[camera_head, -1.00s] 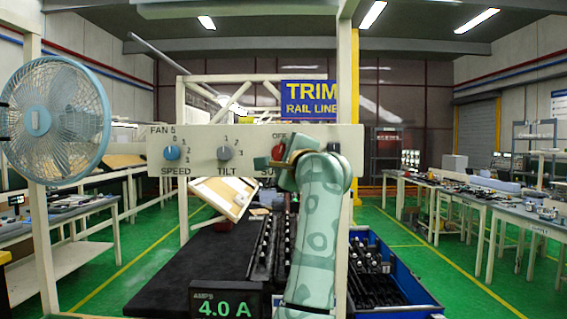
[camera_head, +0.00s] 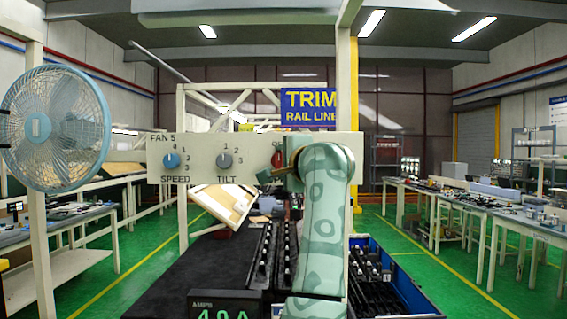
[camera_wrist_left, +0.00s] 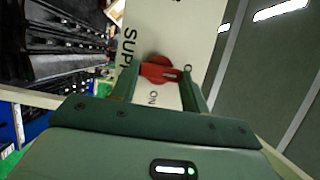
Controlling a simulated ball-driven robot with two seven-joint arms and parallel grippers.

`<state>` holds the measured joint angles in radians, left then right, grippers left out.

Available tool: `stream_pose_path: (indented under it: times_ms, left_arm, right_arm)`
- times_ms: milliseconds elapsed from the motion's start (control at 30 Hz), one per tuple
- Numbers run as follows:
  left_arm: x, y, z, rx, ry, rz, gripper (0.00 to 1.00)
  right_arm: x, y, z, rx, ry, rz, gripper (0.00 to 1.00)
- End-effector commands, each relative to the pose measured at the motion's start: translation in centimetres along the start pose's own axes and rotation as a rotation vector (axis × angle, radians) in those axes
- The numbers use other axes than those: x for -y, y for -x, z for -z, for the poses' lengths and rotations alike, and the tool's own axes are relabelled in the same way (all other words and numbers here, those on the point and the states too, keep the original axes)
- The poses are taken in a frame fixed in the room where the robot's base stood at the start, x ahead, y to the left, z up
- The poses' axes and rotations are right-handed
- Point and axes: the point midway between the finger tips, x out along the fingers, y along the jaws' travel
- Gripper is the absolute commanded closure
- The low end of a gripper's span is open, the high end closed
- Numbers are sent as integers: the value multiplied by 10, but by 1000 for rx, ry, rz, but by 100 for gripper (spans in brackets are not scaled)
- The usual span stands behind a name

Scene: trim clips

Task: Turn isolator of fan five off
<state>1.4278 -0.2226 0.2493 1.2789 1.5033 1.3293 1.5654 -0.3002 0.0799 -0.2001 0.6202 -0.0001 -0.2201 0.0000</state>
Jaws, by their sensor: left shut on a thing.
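A pale control panel (camera_head: 200,144) marked FAN 5 shows in the head view. It carries a blue SPEED knob (camera_head: 171,160), a grey TILT knob (camera_head: 224,160) and a red isolator knob (camera_head: 277,159) at the right, partly hidden by my gripper. My left gripper (camera_head: 279,172) is at the red knob. In the left wrist view its fingers stand on either side of the red knob (camera_wrist_left: 157,68), shut on its grip. An ON mark shows there below the knob. The exact pointing of the knob is hard to tell. My right gripper is not in view.
A blue caged fan (camera_head: 55,128) stands at the left. An ammeter display (camera_head: 222,304), cut by the lower edge, sits below the panel. A blue crate (camera_head: 392,285) and a black work surface (camera_head: 180,270) lie beneath. Green floor is free on both sides.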

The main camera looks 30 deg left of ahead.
Motion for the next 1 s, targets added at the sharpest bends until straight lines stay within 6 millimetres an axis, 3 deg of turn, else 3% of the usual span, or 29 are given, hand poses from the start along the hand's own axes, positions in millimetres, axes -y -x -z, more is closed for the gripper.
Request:
stream_pose_path:
  times_ms: [167, 200, 233, 267, 533, 667, 1000]
  left_arm:
    - [-2, 0, 0, 0, 3, -5, 77]
    - [-2, 0, 0, 0, 3, -5, 43]
    - [-2, 0, 0, 0, 3, -5, 35]
    - [-2, 0, 0, 0, 3, -4, 33]
    - [-1, 1, 0, -1, 1, -2, 33]
    - [-1, 12, 1, -2, 2, 0, 33]
    - [-2, 97, 0, -1, 2, 0, 33]
  right_arm:
    - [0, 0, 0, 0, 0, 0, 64]
    - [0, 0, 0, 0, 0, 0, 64]
    - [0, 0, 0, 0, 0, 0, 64]
    - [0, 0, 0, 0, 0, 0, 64]
    - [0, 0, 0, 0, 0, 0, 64]
    - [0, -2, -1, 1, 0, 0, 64]
    - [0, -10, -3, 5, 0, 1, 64]
